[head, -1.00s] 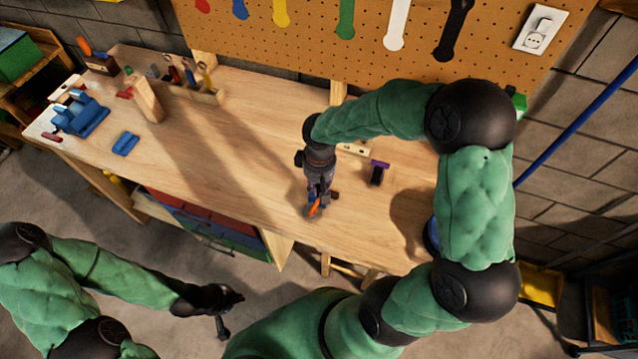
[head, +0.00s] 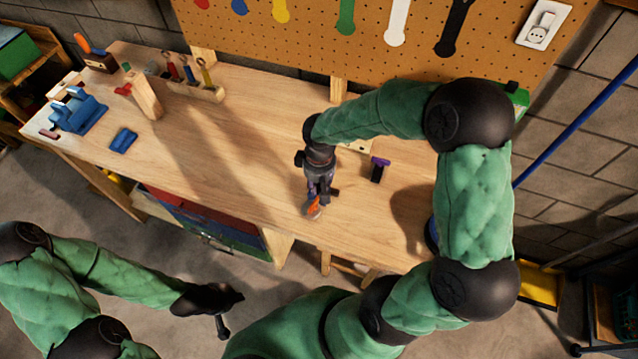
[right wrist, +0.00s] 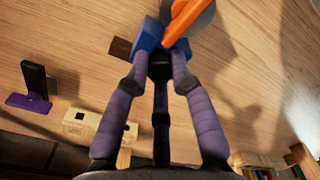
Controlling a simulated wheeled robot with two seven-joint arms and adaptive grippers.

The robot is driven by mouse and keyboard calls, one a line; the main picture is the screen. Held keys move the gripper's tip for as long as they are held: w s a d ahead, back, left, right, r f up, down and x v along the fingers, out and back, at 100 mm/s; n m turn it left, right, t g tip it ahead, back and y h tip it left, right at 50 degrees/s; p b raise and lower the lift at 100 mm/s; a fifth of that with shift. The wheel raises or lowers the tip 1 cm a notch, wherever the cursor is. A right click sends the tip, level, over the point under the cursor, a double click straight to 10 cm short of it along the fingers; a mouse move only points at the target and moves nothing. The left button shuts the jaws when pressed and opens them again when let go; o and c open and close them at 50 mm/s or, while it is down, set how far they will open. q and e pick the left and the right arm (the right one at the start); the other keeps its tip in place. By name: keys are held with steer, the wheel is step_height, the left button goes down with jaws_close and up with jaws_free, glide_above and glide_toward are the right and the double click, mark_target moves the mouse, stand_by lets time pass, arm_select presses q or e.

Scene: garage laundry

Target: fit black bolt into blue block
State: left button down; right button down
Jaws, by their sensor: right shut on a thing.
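My right gripper (head: 316,203) is low over the front middle of the bench. In the right wrist view its purple-padded fingers (right wrist: 160,65) are shut on a blue block-like piece (right wrist: 148,36). An orange pointed part (right wrist: 186,18) and a grey rounded part show beside it; I cannot tell if they are joined to it. A short dark piece (right wrist: 120,48) shows at its left side. A black upright piece with a purple end (head: 377,170) stands apart to the right; it also shows in the wrist view (right wrist: 34,78). My left gripper (head: 222,312) hangs off the bench, its fingers unclear.
A small blue block (head: 123,139) and a blue holder (head: 80,112) lie at the bench's left. A pale wooden block with dark holes (right wrist: 98,126) is near the black piece. A tool rack (head: 195,90) stands at the back. The bench middle-left is clear.

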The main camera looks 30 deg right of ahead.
steer(key=shift+f, duration=0.2)
steer(key=c, duration=1)
jaws_free()
step_height(320, 180, up, 12)
steer(key=shift+s, duration=0.1)
